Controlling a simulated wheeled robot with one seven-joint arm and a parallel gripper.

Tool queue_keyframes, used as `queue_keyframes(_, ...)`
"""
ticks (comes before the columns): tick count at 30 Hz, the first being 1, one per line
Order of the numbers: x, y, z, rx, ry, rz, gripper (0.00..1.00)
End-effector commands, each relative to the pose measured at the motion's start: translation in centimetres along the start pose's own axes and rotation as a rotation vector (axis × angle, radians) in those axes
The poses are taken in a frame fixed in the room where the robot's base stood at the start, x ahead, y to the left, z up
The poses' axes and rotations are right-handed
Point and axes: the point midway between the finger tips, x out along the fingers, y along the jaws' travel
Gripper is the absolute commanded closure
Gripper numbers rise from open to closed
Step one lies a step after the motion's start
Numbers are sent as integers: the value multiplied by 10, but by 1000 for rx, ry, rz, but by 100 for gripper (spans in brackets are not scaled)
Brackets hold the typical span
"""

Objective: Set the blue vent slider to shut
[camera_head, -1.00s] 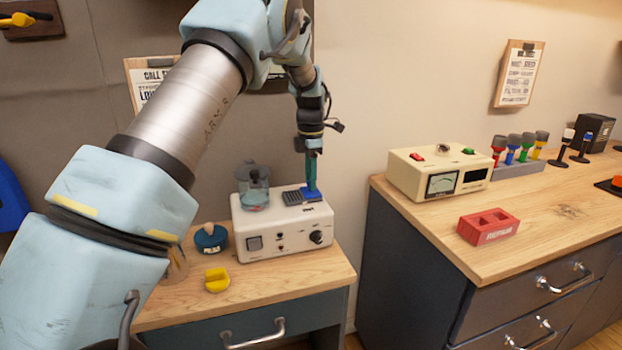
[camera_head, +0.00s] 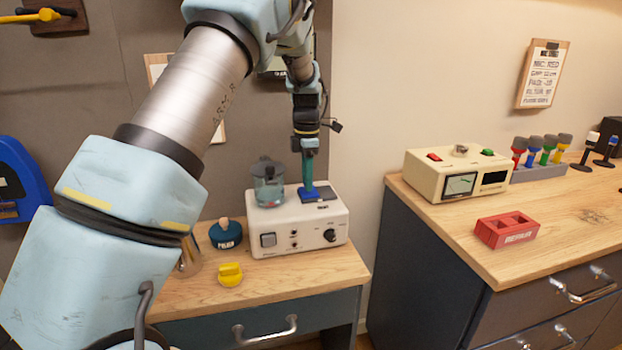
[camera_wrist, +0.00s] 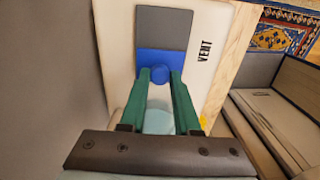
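The blue vent slider (camera_head: 309,195) sits on top of the white box (camera_head: 290,236), with the glass jar to its left. In the wrist view it is a blue plate (camera_wrist: 147,60) with a round knob, and a plain dark grey panel (camera_wrist: 162,27) borders its far side. My gripper (camera_head: 308,184) points down at the slider. In the wrist view, its green fingers (camera_wrist: 160,76) are closed in on both sides of the knob. No grille slots show now.
The lidded glass jar (camera_head: 268,185) stands close left of the slider. A blue round weight (camera_head: 226,236) and a yellow knob-like piece (camera_head: 230,274) lie on the wooden top. A cream meter box (camera_head: 455,174) and a red block (camera_head: 506,231) stand on the right counter.

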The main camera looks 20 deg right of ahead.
Motion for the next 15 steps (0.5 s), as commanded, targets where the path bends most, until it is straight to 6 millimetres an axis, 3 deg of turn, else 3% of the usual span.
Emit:
queue_keyframes(1, 0, 1, -2, -3, 2, -1, 64)
queue_keyframes(7, 0, 0, -1, -2, 0, 0, 42)
queue_keyframes(15, -1, 1, 0, -1, -2, 2, 42)
